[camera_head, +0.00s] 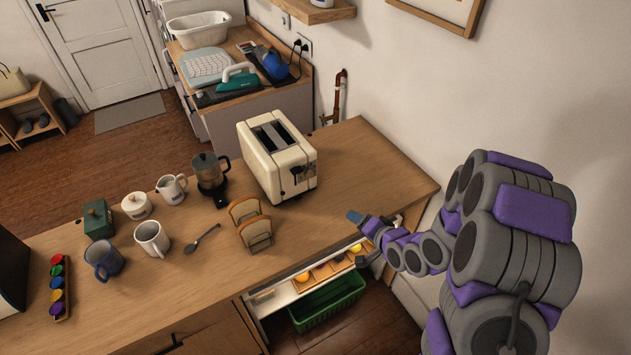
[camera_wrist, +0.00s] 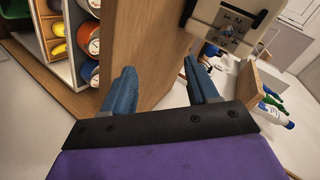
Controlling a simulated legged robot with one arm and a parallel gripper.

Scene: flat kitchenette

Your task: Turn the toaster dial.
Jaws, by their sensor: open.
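The cream toaster (camera_head: 262,165) stands upright on the wooden counter (camera_head: 335,190), with two dark slots on top. Dark controls (camera_head: 300,172) show on its end facing my arm; the dial is too small to pick out surely.
A toast rack (camera_head: 255,232) with bread stands in front of the toaster. The wall bounds the right side.

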